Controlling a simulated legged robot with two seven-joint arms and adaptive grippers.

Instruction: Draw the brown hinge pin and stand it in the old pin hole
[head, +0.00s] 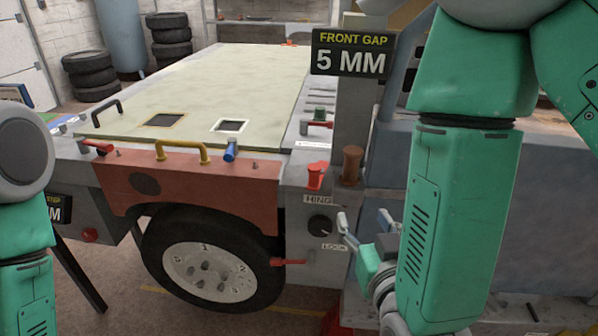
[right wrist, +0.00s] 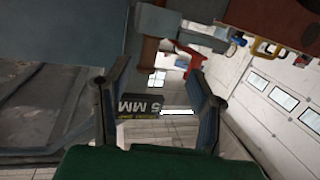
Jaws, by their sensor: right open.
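The brown hinge pin (head: 351,163) stands upright at the right end of the bench's front edge, beside a red clip (head: 315,176). In the right wrist view the brown pin (right wrist: 149,50) appears beyond my fingertips, next to the red part. My right gripper (head: 368,222) is open and empty, below and slightly right of the pin, apart from it; its spread fingers also show in the right wrist view (right wrist: 162,78). I cannot tell which opening is the old pin hole. My left arm enters at the left edge; its gripper is out of view.
A black "5 MM" sign (head: 351,62) stands behind the pin. A dark knob (head: 320,225) sits below the red clip. A yellow handle (head: 183,150) and a blue peg (head: 230,149) stand along the front edge. The pale panel (head: 215,85) is mostly clear.

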